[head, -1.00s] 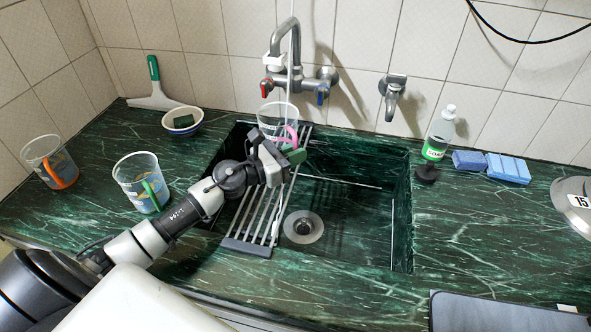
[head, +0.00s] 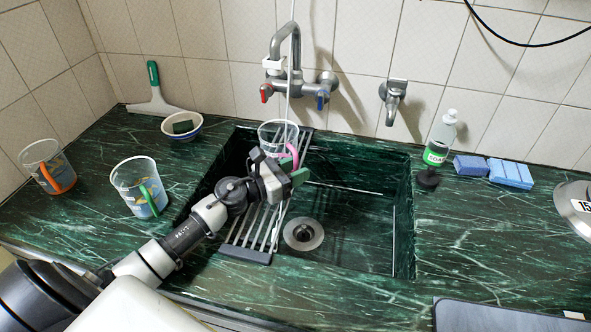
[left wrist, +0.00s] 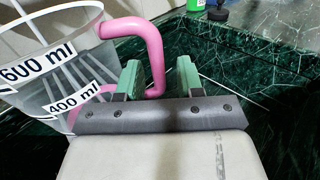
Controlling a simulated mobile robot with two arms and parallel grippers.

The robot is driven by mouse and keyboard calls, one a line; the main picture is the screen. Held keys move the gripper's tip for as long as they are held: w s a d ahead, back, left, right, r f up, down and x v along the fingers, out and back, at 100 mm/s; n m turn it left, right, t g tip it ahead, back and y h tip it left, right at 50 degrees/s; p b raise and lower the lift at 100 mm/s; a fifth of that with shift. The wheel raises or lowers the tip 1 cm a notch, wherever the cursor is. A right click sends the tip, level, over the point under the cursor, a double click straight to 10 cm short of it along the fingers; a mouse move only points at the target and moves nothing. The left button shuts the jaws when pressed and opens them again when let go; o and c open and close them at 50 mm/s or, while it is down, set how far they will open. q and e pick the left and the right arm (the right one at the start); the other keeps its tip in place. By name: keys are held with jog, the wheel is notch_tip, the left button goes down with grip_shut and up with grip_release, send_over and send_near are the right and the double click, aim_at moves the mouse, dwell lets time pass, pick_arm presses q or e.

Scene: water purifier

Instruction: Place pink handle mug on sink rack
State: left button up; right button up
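The clear mug with the pink handle (head: 291,155) stands at the back of the sink rack (head: 252,250), and its base is hidden behind my left gripper. My left gripper (head: 299,176) is just in front of it, over the rack. In the left wrist view the pink handle (left wrist: 155,65) shows between the two green fingertips of my left gripper (left wrist: 159,78). The fingers are apart, with gaps beside the handle. The mug's measuring marks (left wrist: 45,80) face the camera at the left. My right gripper is not in view.
An orange-handled mug (head: 42,160) and a green-handled mug (head: 132,180) stand on the left counter. A bowl (head: 182,133) and a squeegee (head: 153,92) are behind them. The faucet (head: 290,65) rises behind the rack. A soap bottle (head: 438,140) and blue sponges (head: 510,172) stand right.

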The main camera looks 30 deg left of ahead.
pick_arm(q)
jog(key=shift+r, duration=0.1)
jog(key=shift+r+p, duration=0.2)
jog(key=shift+p, duration=0.1)
jog(key=b+v, duration=0.1)
jog(key=v, duration=0.4)
jog(key=b+v, duration=0.2)
jog(key=v, duration=0.3)
jog(key=shift+s+a+f, duration=0.1)
jog(key=shift+s+f, duration=0.05)
jog(key=shift+f, duration=0.1)
jog(key=shift+v, duration=0.85)
jog(key=shift+r, duration=0.15)
